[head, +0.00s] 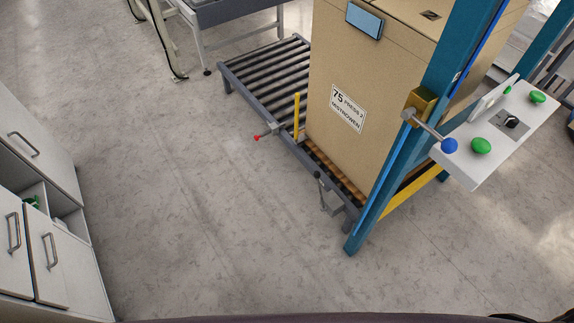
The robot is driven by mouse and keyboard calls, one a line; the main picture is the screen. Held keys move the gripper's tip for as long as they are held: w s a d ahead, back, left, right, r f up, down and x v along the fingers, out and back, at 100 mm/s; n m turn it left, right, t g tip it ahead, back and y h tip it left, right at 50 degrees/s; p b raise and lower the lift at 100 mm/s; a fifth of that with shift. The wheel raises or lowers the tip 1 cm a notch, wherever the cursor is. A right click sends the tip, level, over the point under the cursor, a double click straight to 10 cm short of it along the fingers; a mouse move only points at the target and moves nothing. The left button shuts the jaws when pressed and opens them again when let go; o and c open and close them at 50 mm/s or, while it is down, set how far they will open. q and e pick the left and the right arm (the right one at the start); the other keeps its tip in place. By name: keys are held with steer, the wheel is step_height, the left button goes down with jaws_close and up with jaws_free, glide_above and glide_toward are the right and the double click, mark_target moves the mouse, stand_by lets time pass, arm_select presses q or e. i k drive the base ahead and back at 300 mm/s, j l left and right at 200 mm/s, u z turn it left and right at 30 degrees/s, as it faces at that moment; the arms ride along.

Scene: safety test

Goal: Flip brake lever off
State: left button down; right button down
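Three levers show, and I cannot tell for certain which is the brake lever. A lever with a red tip (257,137) sticks out to the left from the side rail of the roller conveyor, beside a yellow upright post (297,115). A lever with a dark knob (319,176) stands roughly upright on a bracket nearer the front end of the same rail. A lever with a blue ball (449,146) reaches out from a brass-coloured block (421,103) on the blue press frame. Neither gripper is in view.
A large cardboard box (352,62) labelled "75 PRESS 2" stands on the conveyor (262,70) at the blue frame (358,236). A white control panel (466,163) has green buttons. White cabinets (82,258) line the left. The grey floor (200,220) between is clear.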

mark_target(317, 174)
steer(key=i+j+u, duration=0.2)
steer(key=i+j, duration=0.2)
steer(key=j, duration=0.15)
steer(key=i+j+u, duration=0.15)
steer(key=i+j, duration=0.25)
steer(key=j, duration=0.15)
